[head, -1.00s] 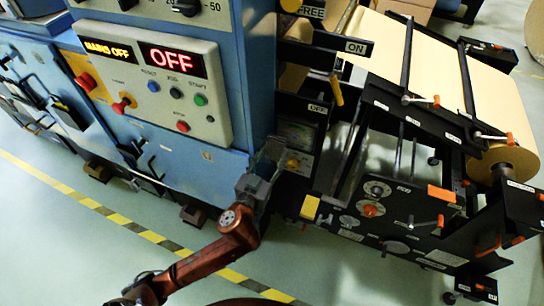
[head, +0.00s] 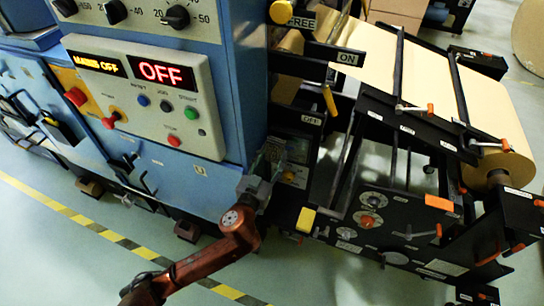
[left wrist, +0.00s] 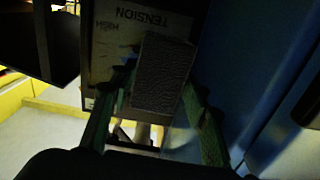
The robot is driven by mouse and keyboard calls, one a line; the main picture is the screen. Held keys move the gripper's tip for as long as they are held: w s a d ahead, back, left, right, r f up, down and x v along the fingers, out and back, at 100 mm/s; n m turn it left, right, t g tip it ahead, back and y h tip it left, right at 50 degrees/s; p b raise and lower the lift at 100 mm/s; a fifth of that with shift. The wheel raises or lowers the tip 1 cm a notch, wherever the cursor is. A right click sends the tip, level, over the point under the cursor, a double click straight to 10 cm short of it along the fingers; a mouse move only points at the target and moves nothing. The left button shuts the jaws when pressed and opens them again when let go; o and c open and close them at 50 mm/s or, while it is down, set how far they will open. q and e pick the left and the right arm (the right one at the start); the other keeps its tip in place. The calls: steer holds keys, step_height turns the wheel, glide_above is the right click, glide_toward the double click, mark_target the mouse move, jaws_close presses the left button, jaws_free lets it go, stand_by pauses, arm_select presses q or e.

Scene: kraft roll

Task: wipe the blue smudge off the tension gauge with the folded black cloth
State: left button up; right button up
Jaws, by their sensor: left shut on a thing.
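The tension gauge (left wrist: 113,45) shows upside down in the left wrist view as a pale face with the word TENSION. In the head view it is a small dark-framed panel (head: 297,148), partly behind my left gripper (head: 271,155). My left gripper's green fingers (left wrist: 155,125) are shut on the folded black cloth (left wrist: 163,75), a dark textured pad. The cloth covers part of the gauge in the left wrist view; I cannot tell whether it touches. My right gripper is in neither view.
The blue cabinet (head: 185,185) with its lit OFF panel (head: 160,72) stands close to my left gripper. Right of the gauge is the black roll frame (head: 375,215) with levers and a kraft roll (head: 492,165). Open floor with a striped line (head: 90,228) lies in front.

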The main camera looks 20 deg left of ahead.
mark_target(288, 147)
arm_select(q)
steer(key=shift+w, duration=0.95)
stand_by(0.3)
steer(key=shift+s+d, duration=0.15)
steer(key=shift+d, duration=1.65)
steer(key=shift+d+p, duration=0.2)
steer(key=shift+p, duration=0.1)
steer(key=shift+d, duration=1.75)
steer(key=shift+a+p, duration=0.75)
steer(key=shift+a, duration=1.3)
steer(key=shift+a+p, duration=0.55)
steer(key=shift+a, duration=1.2)
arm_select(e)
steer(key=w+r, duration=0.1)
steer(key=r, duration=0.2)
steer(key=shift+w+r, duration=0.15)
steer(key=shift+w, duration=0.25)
